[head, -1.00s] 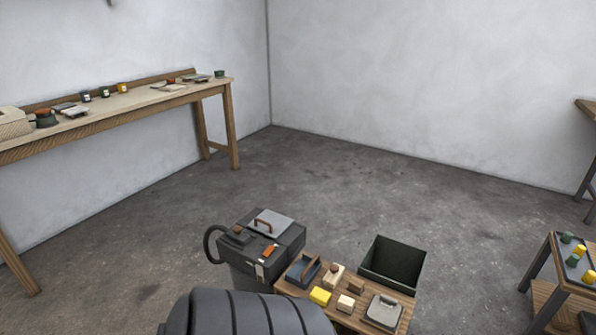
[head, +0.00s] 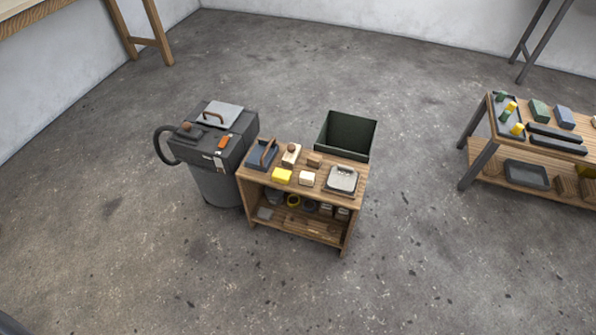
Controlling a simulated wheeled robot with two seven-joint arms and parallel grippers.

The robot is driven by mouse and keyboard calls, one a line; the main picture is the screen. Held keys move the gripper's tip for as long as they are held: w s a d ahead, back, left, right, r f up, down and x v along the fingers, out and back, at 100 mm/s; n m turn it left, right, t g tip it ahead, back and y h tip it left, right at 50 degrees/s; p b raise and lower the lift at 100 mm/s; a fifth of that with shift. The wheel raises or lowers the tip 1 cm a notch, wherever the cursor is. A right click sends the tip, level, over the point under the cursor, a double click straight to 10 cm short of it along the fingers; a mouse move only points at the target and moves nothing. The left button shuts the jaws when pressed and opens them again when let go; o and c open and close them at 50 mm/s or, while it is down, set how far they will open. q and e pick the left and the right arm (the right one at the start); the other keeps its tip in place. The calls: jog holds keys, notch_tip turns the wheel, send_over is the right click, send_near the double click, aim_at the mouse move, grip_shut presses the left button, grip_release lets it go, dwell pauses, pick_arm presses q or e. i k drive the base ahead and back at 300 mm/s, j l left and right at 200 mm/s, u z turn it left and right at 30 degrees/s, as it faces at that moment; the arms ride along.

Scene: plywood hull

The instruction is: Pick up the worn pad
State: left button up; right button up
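I cannot tell for sure which item is the worn pad. A small wooden bench (head: 258,172) stands in the middle of the head view with several small items on top. These include a dark block with a brown handle (head: 262,153), a yellow block (head: 282,175), a pale block (head: 306,178), a brown block (head: 315,160), a light wooden block with a knob (head: 291,154) and a grey flat case (head: 342,180). Neither of my grippers is in view.
A dark vacuum-like machine (head: 215,185) with a hose stands left of the bench. An open dark green bin (head: 347,136) stands behind it. A table (head: 482,150) with pads and bottles is at right. Open concrete floor lies in front.

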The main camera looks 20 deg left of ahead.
aim_at(343, 178)
jog(key=i+u, duration=0.4)
jog(key=i, duration=0.6)
